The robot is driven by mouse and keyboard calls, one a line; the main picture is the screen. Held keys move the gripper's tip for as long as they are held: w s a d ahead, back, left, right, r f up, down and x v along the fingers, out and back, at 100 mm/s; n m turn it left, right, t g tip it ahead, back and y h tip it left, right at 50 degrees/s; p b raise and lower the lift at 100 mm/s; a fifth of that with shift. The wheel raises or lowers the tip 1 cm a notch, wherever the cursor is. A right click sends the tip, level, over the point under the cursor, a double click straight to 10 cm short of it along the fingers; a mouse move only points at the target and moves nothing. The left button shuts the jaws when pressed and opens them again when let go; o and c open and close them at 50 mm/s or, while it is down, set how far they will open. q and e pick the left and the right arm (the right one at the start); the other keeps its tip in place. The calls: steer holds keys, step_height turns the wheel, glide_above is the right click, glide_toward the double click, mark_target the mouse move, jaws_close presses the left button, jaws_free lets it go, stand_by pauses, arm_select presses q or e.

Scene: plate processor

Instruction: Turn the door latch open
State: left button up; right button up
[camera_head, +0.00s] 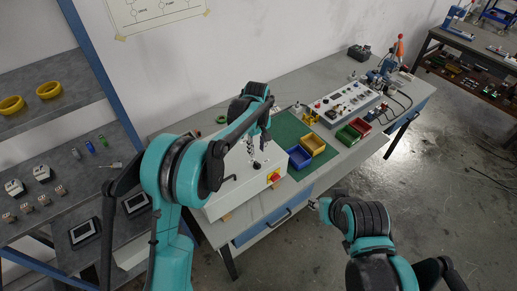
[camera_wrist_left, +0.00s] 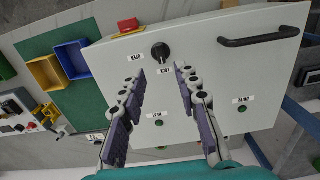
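The door latch, a round black knob (camera_wrist_left: 160,51), sits on the pale door panel (camera_wrist_left: 215,75) between small white labels in the left wrist view. A black bar handle (camera_wrist_left: 258,38) is on the same panel, to the right. My left gripper (camera_wrist_left: 159,72) is open, one finger on each side, with its fingertips just short of the knob; no contact can be seen. In the head view my left gripper (camera_head: 254,150) points down at the white box (camera_head: 235,186). My right gripper (camera_head: 317,204) is small at the front right, away from the box; its fingers are unclear.
A red-and-yellow switch (camera_head: 273,177) is on the box's side. Blue (camera_head: 299,157) and yellow (camera_head: 313,144) bins stand on a green mat (camera_head: 287,130) beside it. A control panel (camera_head: 345,103) is farther along the bench. Floor at the right is open.

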mark_target(257, 163)
arm_select(q)
step_height(257, 163, down, 8)
steer(key=shift+s+r+b, duration=0.15)
steer(key=shift+r+b, duration=0.1)
steer(key=shift+b, duration=0.1)
jaws_close()
